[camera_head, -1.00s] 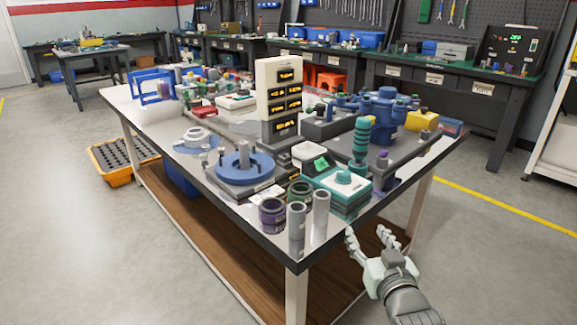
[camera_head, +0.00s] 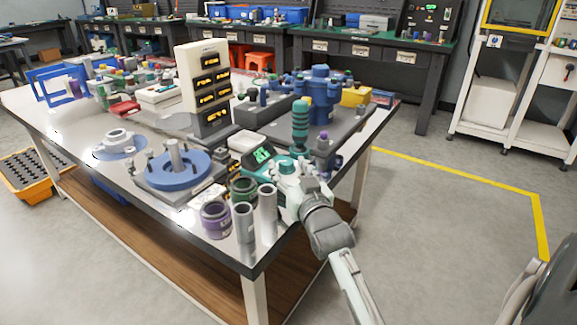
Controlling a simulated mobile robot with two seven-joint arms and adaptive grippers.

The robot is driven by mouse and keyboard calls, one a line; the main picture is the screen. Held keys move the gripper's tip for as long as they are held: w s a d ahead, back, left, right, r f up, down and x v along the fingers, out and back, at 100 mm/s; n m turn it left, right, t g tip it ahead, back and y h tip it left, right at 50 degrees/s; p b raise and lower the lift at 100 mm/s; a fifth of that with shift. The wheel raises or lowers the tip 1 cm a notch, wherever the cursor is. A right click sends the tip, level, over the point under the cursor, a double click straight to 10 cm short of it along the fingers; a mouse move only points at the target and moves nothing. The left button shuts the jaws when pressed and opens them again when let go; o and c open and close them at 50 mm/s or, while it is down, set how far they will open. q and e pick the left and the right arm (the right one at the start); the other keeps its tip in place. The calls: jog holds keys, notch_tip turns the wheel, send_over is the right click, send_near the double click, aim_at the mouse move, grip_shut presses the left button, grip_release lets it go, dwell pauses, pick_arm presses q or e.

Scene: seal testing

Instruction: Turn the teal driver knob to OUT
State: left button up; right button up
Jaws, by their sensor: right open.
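The teal driver box with a lit green display (camera_head: 262,155) sits at the near right corner of the table. Its teal knob (camera_head: 287,167) shows on top, partly covered by my right gripper. My right gripper (camera_head: 292,180) is over the box, close around or beside the knob. It is open; whether its fingers touch the knob cannot be told. My left gripper is not in view.
A purple-banded jar (camera_head: 215,219), a green-banded jar (camera_head: 243,191) and grey cylinders (camera_head: 267,214) stand left of the box. A teal ribbed column (camera_head: 300,123) rises just behind it. A blue round fixture (camera_head: 173,171) lies further left. The floor right of the table is open.

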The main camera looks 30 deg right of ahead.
jog(key=shift+w, duration=0.15)
jog(key=shift+c, duration=0.4)
jog(key=c, duration=1.1)
jog(key=shift+d+y, duration=0.1)
jog(key=shift+y, duration=0.2)
